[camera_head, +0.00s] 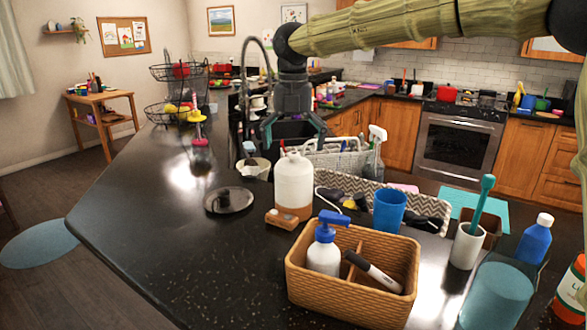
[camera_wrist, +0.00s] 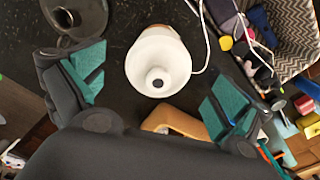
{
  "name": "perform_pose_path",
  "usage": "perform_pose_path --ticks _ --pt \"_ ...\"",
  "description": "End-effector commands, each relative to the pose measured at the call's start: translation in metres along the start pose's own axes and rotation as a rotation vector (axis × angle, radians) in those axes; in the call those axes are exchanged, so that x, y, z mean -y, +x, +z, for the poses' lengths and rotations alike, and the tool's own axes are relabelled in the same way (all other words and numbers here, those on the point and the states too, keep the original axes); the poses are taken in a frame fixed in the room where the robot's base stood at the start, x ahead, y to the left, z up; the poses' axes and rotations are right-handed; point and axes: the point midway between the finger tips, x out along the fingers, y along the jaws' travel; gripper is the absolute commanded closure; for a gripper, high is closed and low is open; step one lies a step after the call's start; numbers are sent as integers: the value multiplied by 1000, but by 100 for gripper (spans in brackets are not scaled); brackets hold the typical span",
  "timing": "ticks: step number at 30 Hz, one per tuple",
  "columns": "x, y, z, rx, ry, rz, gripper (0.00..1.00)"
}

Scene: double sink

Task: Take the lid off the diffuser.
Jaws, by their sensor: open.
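The diffuser is a white, bottle-shaped body with a brown base (camera_head: 292,212). Its white rounded lid (camera_head: 294,182) narrows to a short neck at the top. My gripper (camera_head: 294,138) is open and empty above the diffuser, pointing down. In the wrist view its teal-padded fingers (camera_wrist: 157,88) are spread to either side of the lid, apart from it.
A dark round lid with a knob (camera_head: 229,201) lies left of the diffuser. A small wooden block (camera_head: 284,219) sits in front. A wicker basket (camera_head: 335,290) holds a blue-topped pump bottle. A patterned tray (camera_head: 360,184) and a blue cup (camera_head: 389,210) stand to the right.

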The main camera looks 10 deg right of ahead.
Motion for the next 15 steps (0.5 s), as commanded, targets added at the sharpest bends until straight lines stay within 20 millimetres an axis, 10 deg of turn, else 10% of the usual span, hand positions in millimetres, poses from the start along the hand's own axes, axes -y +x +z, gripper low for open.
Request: perform_pose_path --ticks 15 --pt "1 50 -12 -1 0 0 0"
